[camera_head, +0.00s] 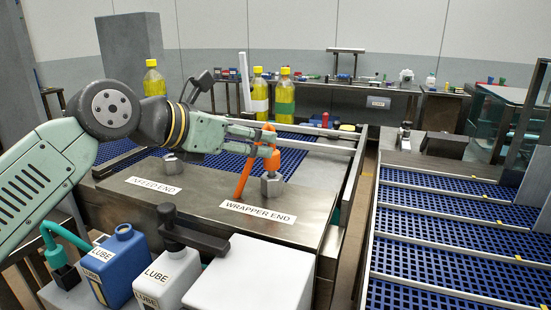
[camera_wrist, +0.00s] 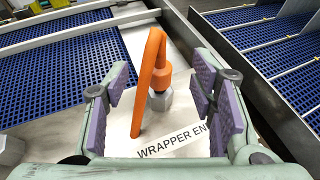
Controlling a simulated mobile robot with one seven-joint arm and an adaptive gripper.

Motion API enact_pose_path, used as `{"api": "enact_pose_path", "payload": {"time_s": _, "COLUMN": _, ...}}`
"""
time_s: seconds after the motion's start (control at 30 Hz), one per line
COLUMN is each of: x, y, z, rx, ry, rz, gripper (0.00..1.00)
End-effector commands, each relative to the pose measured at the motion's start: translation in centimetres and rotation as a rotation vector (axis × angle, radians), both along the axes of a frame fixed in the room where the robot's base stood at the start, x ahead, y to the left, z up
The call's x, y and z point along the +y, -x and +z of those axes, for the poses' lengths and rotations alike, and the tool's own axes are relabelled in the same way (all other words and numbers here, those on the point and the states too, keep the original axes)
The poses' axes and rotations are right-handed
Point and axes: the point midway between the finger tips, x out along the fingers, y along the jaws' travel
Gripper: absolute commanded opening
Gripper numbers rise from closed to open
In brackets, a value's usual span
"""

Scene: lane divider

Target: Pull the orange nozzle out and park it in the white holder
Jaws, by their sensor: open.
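The orange nozzle (camera_head: 245,177) is a bent tube at the hex metal fitting (camera_head: 271,186) by the WRAPPER END label. In the wrist view the nozzle (camera_wrist: 150,62) arches up from the hex fitting (camera_wrist: 158,100) and its long leg slants down to the left. My gripper (camera_head: 272,146) is at the nozzle's upper part in the head view. In the wrist view my gripper (camera_wrist: 162,88) is open, with purple pads left and right of the nozzle and gaps on both sides. I cannot tell for sure which white thing is the holder.
A blue LUBE jug (camera_head: 112,268), a white LUBE jug (camera_head: 165,280) and a white box (camera_head: 255,280) stand in front. Yellow bottles (camera_head: 284,96) stand behind my gripper. A second hex fitting (camera_head: 171,164) is by the FEED END label. Blue conveyor lanes (camera_head: 450,225) lie right.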

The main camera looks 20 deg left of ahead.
Motion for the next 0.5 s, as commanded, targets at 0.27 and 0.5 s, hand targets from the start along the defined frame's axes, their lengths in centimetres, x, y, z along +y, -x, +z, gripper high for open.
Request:
{"api": "enact_pose_path", "payload": {"time_s": 0.27, "x": -1.0, "y": -2.1, "z": -0.8, "rx": 0.001, "ry": -0.002, "rz": -0.003, "gripper": 0.51}}
{"api": "enact_pose_path", "payload": {"time_s": 0.5, "x": -2.2, "y": -4.9, "z": -2.5, "rx": 0.000, "ry": 0.000, "rz": -0.001, "gripper": 0.51}}
